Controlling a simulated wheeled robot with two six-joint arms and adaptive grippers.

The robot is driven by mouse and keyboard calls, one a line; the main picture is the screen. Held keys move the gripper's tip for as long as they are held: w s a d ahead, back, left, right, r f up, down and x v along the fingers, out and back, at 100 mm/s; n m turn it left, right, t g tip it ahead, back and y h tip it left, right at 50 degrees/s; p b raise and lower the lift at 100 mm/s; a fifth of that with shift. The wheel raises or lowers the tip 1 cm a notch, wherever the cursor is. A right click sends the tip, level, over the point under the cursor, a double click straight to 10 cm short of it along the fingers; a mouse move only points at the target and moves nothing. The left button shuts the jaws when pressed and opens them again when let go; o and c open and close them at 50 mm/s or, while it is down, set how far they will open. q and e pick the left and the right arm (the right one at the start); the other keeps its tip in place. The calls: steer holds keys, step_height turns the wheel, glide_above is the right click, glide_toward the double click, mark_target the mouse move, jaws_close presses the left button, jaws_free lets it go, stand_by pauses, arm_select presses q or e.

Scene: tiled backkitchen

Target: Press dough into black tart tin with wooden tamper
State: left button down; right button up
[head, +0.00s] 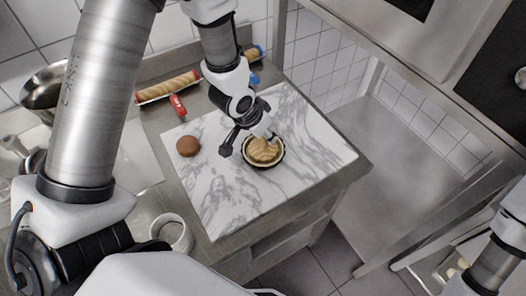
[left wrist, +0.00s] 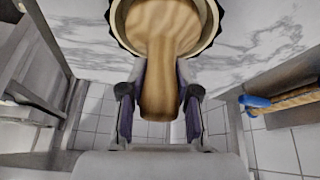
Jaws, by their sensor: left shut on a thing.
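The black tart tin (head: 247,160) stands on the white marble board, and its dark fluted rim (left wrist: 118,22) shows at the top of the left wrist view. In the head view my left gripper (head: 250,140) is just above the tin. My right gripper is not in view.
A brown round thing (head: 188,146) lies on the marble board (head: 225,205), left of the tin. A rolling pin (head: 168,87) and a red-handled tool (head: 178,106) lie behind it. A pale cup (head: 172,232) stands at the front left. The board's front and right are clear.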

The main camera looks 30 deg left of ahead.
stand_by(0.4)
arm_select(q)
step_height(320, 180, up, 9)
steer(key=p, duration=0.9)
steer(key=shift+r, duration=0.1)
